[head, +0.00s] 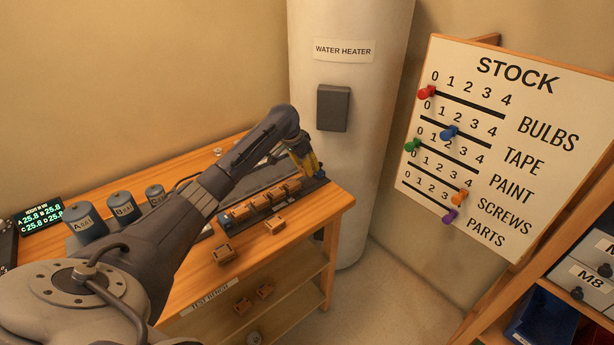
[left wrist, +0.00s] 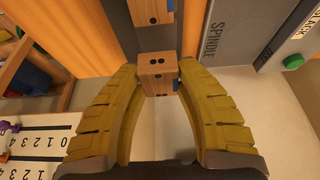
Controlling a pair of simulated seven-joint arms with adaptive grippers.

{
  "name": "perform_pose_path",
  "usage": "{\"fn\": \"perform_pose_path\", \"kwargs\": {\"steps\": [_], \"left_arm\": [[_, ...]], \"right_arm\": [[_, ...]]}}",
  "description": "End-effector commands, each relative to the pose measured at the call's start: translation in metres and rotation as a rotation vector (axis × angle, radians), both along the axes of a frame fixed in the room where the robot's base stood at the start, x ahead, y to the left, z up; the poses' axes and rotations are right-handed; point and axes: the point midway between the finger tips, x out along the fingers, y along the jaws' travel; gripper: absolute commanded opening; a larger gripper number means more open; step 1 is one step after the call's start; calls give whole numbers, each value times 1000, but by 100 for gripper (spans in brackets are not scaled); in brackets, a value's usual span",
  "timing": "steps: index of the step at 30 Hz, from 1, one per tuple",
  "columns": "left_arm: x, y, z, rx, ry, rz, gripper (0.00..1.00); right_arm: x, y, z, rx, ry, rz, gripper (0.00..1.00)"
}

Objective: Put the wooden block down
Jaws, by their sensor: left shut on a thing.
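My left gripper (head: 306,166) is over the right end of the bench. In the left wrist view its yellow fingers are shut on a wooden block (left wrist: 157,76) with dark dots on its faces. In the head view I cannot make this block out behind the fingers. Another dotted wooden block (left wrist: 149,11) is just beyond it, in line with it on a dark strip. In the head view several similar blocks (head: 260,201) stand in a row on a dark rack (head: 312,184), and the gripper is at the right end of that row. My right gripper is not in view.
Labelled weights (head: 85,221) stand at the left. The water heater (head: 345,110) rises close behind the gripper. A stock board (head: 485,150) leans at the right.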

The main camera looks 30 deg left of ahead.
Motion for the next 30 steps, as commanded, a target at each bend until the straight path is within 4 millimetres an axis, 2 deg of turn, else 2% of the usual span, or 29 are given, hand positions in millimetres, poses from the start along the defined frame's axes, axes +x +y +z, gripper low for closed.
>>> {"fn": "perform_pose_path", "kwargs": {"steps": [5,13,26,27,30], "left_arm": [[0,0,-10,-2,2,0,7],[0,-1,-41,-2,2,0,7],[0,0,-46,-1,1,0,7],[0,0,-46,0,0,0,36],[0,0,-46,-1,0,0,48]], "right_arm": [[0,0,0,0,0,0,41],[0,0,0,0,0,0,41],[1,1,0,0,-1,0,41],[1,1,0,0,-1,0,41],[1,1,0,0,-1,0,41]]}}
